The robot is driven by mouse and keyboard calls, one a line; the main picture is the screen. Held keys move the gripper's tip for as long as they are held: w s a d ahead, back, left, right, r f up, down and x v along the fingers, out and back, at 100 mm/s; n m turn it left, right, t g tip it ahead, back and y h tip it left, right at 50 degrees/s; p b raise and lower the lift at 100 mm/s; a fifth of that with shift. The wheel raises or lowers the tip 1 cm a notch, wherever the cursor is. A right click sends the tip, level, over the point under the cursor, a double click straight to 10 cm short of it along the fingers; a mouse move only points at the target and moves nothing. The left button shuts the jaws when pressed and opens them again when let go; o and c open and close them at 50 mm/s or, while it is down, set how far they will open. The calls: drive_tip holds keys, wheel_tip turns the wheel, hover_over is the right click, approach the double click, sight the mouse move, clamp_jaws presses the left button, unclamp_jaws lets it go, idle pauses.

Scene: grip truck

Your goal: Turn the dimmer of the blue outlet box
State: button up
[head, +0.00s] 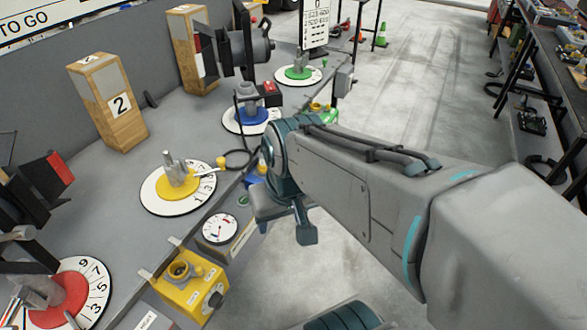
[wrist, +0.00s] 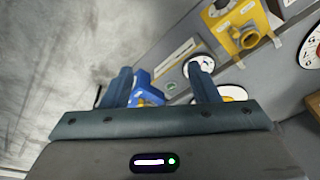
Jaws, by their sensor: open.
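The blue outlet box (head: 256,180) stands at the table's front edge in the head view, mostly hidden behind my gripper (head: 285,212). In the wrist view the blue outlet box (wrist: 150,82) shows between and beyond the two fingers of my gripper (wrist: 161,72). The fingers are apart, with nothing seen held between them. The box's lower part is cut off by the gripper body, and I cannot make out its dimmer. I cannot tell whether a finger touches the box.
A yellow outlet box (head: 190,283) with a black knob and a round gauge (head: 220,228) sit along the same edge. A yellow-centred numbered dial (head: 150,198) and a blue-centred dial (head: 232,122) lie behind. A green outlet box (head: 326,115) is farther along.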

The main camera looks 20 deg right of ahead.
drive_tip(key=w+d+f+m+y+b, duration=0.2)
drive_tip(key=w+f+m+y+b, duration=0.3)
drive_tip(key=f+b, duration=0.4)
drive_tip(key=w+d+f+m+y+b, duration=0.15)
drive_tip(key=f+m+y+b, duration=0.25)
drive_tip(key=f+m+b, duration=0.45)
drive_tip(key=w+d+f+m+t+b, duration=0.3)
drive_tip(key=d+f+m+t+b, duration=0.1)
drive_tip(key=d, duration=0.3)
drive_tip(key=w+d+f+m+t+y+b, duration=0.1)
drive_tip(key=w+d+f+m+t+b, duration=0.1)
drive_tip(key=d+f+m+t+b, duration=0.35)
drive_tip(key=w+d+f+m+t+b, duration=0.2)
drive_tip(key=w+d+t+b, duration=0.1)
drive_tip(key=d, duration=0.5)
drive_tip(key=b+x, duration=0.2)
drive_tip(key=x, duration=1.1)
drive_tip(key=shift+a+b, duration=0.15)
drive_tip(key=shift+b, duration=0.2)
drive_tip(key=shift+w+f, duration=0.15)
drive_tip(key=shift+c, duration=0.3)
drive_tip(key=c, duration=0.9)
